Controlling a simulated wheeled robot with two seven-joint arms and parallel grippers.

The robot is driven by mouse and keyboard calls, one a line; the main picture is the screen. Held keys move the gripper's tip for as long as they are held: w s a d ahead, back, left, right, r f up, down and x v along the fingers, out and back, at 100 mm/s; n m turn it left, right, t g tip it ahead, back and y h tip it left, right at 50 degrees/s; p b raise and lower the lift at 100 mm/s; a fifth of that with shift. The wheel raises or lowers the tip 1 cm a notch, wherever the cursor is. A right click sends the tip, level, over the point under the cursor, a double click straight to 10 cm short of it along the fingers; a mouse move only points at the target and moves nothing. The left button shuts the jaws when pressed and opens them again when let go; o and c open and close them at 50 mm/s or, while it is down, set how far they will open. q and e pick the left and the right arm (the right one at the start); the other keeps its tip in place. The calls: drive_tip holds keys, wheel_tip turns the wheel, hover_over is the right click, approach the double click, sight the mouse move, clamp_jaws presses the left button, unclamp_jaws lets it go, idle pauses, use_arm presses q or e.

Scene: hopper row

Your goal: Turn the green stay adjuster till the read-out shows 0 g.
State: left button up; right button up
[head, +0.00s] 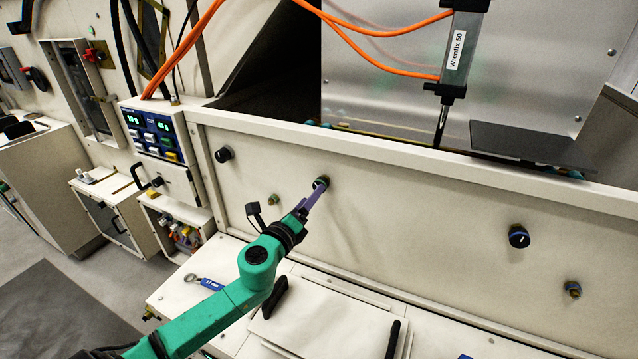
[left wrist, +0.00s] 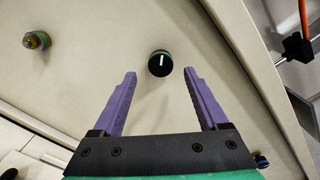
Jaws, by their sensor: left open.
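The green stay adjuster (head: 321,183) is a black knob with a green ring on the pale front panel. It shows clearly in the left wrist view (left wrist: 160,63), with a white pointer line close to upright in that picture. My left gripper (head: 317,191) has purple fingers and is open. In the left wrist view the fingertips (left wrist: 160,76) lie on either side of the knob, with a gap on both sides; I cannot tell whether they reach its depth. The read-out (head: 163,127) on the control box has small lit digits, too small to read surely. My right gripper is not in view.
A black knob (head: 223,154) is left on the panel, and a blue-ringed knob (head: 519,237) right. Brass fittings (head: 572,289) sit lower. A tagged wrench (head: 194,279) lies on the ledge below. A cylinder (head: 459,55) marked Wrenfix 50 hangs above.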

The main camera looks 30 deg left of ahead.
use_arm(q)
drive_tip(key=w, duration=0.5)
drive_tip(key=shift+w+a, duration=0.15)
drive_tip(key=shift+w, duration=0.2)
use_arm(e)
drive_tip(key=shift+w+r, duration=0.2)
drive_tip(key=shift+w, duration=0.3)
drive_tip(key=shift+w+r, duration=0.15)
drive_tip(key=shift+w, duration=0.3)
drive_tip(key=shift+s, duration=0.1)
use_arm(q)
clamp_jaws()
drive_tip(key=shift+f+n, duration=0.1)
drive_tip(key=shift+n, duration=1)
unclamp_jaws()
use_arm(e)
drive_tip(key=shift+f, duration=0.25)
